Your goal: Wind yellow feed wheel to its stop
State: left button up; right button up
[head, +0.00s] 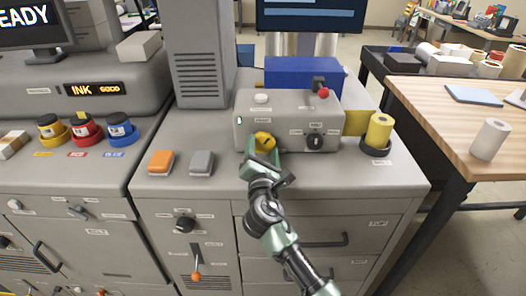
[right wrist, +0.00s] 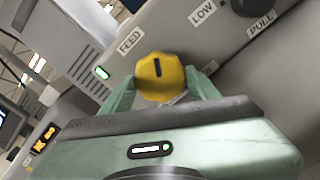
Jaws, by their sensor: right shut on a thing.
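The yellow feed wheel (head: 264,140) sits on the front of the grey control box (head: 285,105), at its lower left. In the right wrist view the wheel (right wrist: 160,76) shows a dark slot on its face, near the FEED label (right wrist: 130,41). My right gripper (head: 262,151) is at the wheel, with its green fingers on either side of it, shut on it. A small green light (right wrist: 102,73) glows on the box beside the wheel. My left gripper is in neither view.
A black knob (head: 314,141) and a red-topped lever (head: 323,93) are on the same box, right of the wheel. A yellow roll (head: 379,131) stands on the counter to the right. Orange (head: 161,161) and grey (head: 201,162) pads lie to the left.

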jog(key=shift+f, duration=0.1)
dwell(0.4)
jog(key=o, duration=1.4)
jog(key=shift+w, duration=0.1)
jog(key=shift+c, duration=0.2)
jog(key=s+b, duration=0.1)
jog(key=s, duration=0.7)
jog(key=shift+b, duration=0.3)
jog(key=shift+w, duration=0.1)
